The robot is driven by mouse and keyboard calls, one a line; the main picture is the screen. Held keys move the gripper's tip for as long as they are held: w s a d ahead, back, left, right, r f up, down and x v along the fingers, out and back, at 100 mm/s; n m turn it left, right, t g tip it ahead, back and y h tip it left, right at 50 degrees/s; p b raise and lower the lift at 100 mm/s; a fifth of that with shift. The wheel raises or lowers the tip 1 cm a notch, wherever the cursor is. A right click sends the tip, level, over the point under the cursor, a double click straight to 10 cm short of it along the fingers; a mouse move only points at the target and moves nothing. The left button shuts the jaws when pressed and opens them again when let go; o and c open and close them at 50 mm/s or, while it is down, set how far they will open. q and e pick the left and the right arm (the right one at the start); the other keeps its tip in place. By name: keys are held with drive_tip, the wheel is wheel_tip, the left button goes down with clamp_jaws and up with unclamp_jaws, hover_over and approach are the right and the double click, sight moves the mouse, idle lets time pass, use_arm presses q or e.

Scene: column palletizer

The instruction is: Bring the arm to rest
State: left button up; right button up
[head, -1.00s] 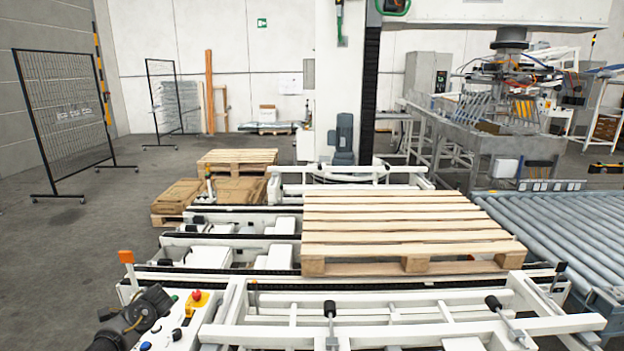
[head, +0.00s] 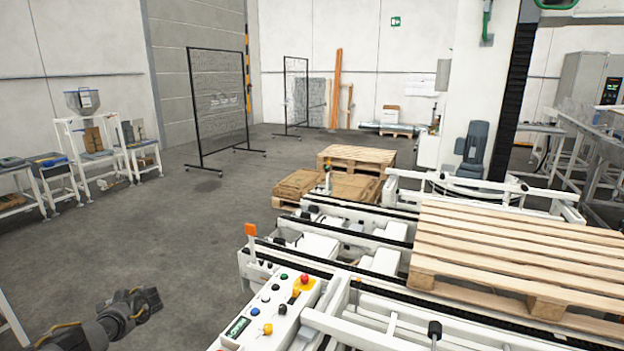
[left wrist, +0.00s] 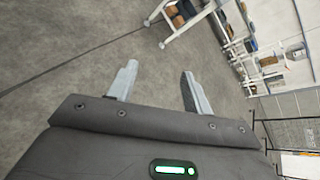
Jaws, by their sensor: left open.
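My left arm comes in at the lower left of the head view, over bare floor and left of the control panel. Its gripper cannot be made out there. In the left wrist view my left gripper (left wrist: 158,88) is open, with its two fingers apart and only grey floor between and beyond them. Nothing is held. My right arm and right gripper are not in view.
A control panel (head: 266,318) with coloured buttons stands right of my left arm, on the white conveyor frame. A wooden pallet (head: 520,248) lies on the conveyor. Work tables (head: 80,150) stand at the far left. The floor (head: 170,230) between is clear.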

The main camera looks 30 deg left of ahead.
use_arm(q)
drive_tip(key=s+a+f+n+t+h, duration=0.1)
drive_tip(key=s+a+f+t, duration=0.15)
drive_tip(key=s+f, duration=0.7)
drive_tip(key=s+a+f+n+t+h, duration=0.15)
drive_tip(key=s+f+t, duration=0.35)
drive_tip(key=s, duration=0.7)
drive_tip(key=s+d+f+n+g+h, duration=0.1)
drive_tip(key=s+d+f+h, duration=0.25)
drive_tip(key=d+f, duration=0.95)
drive_tip(key=s+d+f+g+h, duration=0.15)
drive_tip(key=s+d+f, duration=0.25)
drive_tip(key=d+f, duration=0.95)
drive_tip(key=s+d+f+n+h+b, duration=0.1)
drive_tip(key=d+f+h, duration=0.1)
drive_tip(key=d, duration=1.6)
drive_tip(key=s+d+f+n+h+b, duration=0.1)
drive_tip(key=d+f+h, duration=0.1)
drive_tip(key=d, duration=1.6)
drive_tip(key=shift+d+f, duration=0.25)
drive_tip(key=shift+f, duration=0.6)
drive_tip(key=shift+s+h, duration=0.15)
drive_tip(key=shift+h, duration=0.1)
